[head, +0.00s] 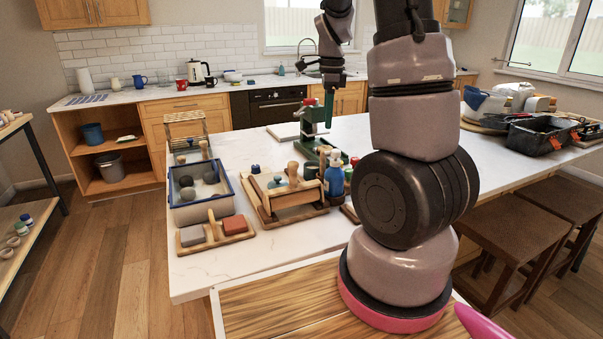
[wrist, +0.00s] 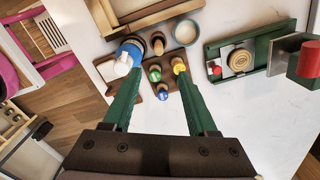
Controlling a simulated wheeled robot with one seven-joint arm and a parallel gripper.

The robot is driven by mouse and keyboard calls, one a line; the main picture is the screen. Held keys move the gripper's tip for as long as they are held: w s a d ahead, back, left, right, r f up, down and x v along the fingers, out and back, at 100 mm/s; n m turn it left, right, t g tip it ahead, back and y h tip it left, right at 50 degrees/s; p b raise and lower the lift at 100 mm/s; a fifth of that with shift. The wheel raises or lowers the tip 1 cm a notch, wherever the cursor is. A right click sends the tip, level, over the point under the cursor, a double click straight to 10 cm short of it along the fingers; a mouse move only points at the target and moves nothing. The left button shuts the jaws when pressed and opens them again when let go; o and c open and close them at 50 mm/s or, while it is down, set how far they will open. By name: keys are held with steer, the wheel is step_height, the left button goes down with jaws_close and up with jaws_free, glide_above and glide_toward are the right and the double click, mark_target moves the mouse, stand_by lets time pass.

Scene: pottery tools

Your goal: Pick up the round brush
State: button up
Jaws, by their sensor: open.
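My gripper (wrist: 160,78) is open and empty, its two green fingers spread above a dark wooden rack (wrist: 171,84). In the head view my gripper (head: 328,106) hangs over the middle of the counter. The rack holds upright round-topped pieces: a green-topped one (wrist: 154,72), a yellow-topped one (wrist: 179,65), a blue-topped one (wrist: 162,92) and a pale wooden one (wrist: 158,45). These tops lie between or just ahead of the fingers in the wrist view. I cannot tell which is the round brush, as the bristles are not visible.
A blue-and-white bottle (wrist: 127,57) stands close to the left finger. A pale cup (wrist: 185,33) is behind the rack. A green-framed tool (wrist: 240,60) lies to the right. A blue-rimmed tray (head: 202,205) is at the counter's left.

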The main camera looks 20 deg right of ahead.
steer(key=shift+w+a+f+m, duration=0.1)
steer(key=shift+w+f+m, duration=0.05)
steer(key=shift+f, duration=0.3)
steer(key=shift+w+a+f+m, duration=0.1)
steer(key=shift+w+f+m, duration=0.05)
steer(key=shift+f, duration=0.25)
glide_toward(323, 170)
steer(key=f, duration=0.2)
steer(key=w+f, duration=0.1)
steer(key=f, duration=0.2)
steer(key=shift+c, duration=0.2)
jaws_close()
